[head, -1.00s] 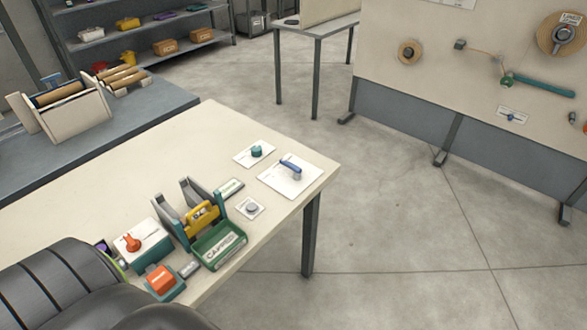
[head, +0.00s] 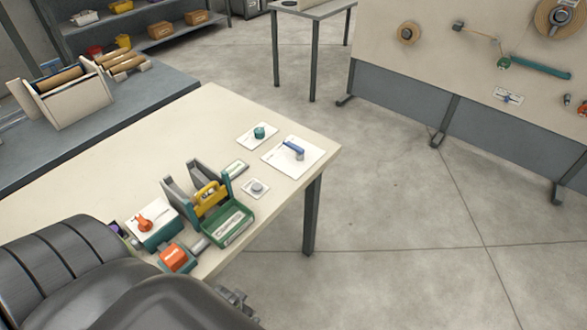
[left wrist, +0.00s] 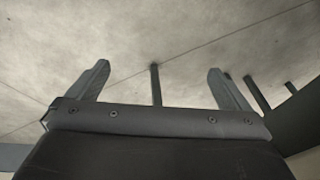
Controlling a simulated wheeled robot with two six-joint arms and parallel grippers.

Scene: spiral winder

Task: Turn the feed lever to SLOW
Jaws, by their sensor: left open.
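A blue lever (head: 294,149) stands on a white plate (head: 306,163) near the table's far right corner. A teal knob (head: 259,133) is on a smaller plate just left of it. A red-orange lever (head: 145,223) is on a white and teal box at the table's near side. Labels are too small to read, so I cannot tell which is the feed lever or where SLOW is. My left gripper (left wrist: 160,85) is open and empty in the left wrist view, with floor behind its fingers, touching none of these. My right gripper is not in view.
On the table (head: 180,125) stand a green tray device (head: 226,226) with a yellow part, an orange block (head: 175,257) and a round grey button (head: 257,188). A board (head: 430,60) with reels and a teal arm (head: 540,67) stands at the back right. The floor right of the table is clear.

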